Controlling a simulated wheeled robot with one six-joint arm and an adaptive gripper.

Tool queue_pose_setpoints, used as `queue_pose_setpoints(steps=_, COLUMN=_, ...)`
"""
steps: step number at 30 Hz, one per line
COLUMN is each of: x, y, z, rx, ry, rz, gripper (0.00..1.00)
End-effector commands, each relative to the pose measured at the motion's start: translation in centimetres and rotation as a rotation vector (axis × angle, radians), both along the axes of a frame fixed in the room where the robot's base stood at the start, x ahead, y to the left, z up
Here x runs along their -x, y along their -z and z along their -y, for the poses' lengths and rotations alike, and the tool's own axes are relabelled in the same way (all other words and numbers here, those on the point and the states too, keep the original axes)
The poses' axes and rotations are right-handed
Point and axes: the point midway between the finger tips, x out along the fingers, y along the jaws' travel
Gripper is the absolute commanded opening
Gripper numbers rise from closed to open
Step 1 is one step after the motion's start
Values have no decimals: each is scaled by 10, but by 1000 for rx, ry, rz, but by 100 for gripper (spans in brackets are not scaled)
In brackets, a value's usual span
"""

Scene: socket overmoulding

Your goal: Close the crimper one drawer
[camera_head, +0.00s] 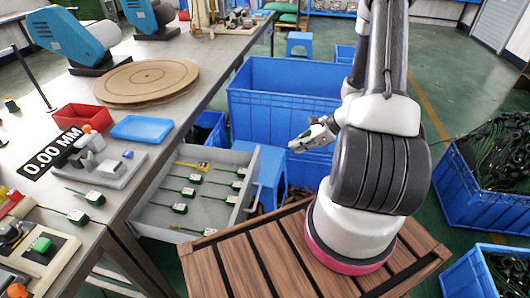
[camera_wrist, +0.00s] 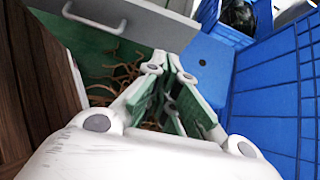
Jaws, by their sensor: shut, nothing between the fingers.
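The open grey drawer (camera_head: 222,158) sticks out from under the workbench. Several tools with green handles and one yellow tool lie in it. Its bar handle (camera_head: 252,197) is on the front panel, on the side toward my arm. In the wrist view, the drawer front (camera_wrist: 150,27) and its handle (camera_wrist: 95,17) show at the top. My gripper (camera_head: 298,147) is shut and empty, to the right of the drawer and apart from its front. Its fingers (camera_wrist: 168,62) show in the wrist view, to the right of the handle.
A blue stool (camera_head: 270,175) stands close to the drawer front. Large blue crates (camera_head: 285,95) stand behind my gripper. The workbench (camera_head: 150,165) holds a red tray (camera_head: 80,118), a blue tray (camera_head: 141,129) and a round board (camera_head: 146,80). Brown scraps (camera_wrist: 120,70) lie on the floor.

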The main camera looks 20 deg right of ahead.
Motion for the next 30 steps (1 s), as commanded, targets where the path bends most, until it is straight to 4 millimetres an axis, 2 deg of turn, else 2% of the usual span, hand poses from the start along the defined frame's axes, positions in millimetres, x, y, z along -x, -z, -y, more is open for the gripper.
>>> queue_pose_setpoints(steps=4, x=-8, y=5, z=-1, rx=-8, ry=59, rz=-21, gripper=0)
queue_pose_setpoints(steps=8, x=-15, y=17, z=-11, rx=-10, ry=57, rz=-22, gripper=0)
queue_pose_setpoints(steps=19, x=-46, y=72, z=-56, rx=-7, ry=54, rz=-22, gripper=0)
queue_pose_setpoints(steps=24, x=-62, y=72, z=-77, rx=-6, ry=52, rz=-19, gripper=0)
queue_pose_setpoints(steps=30, x=-70, y=71, z=-87, rx=-7, ry=54, rz=-20, gripper=0)
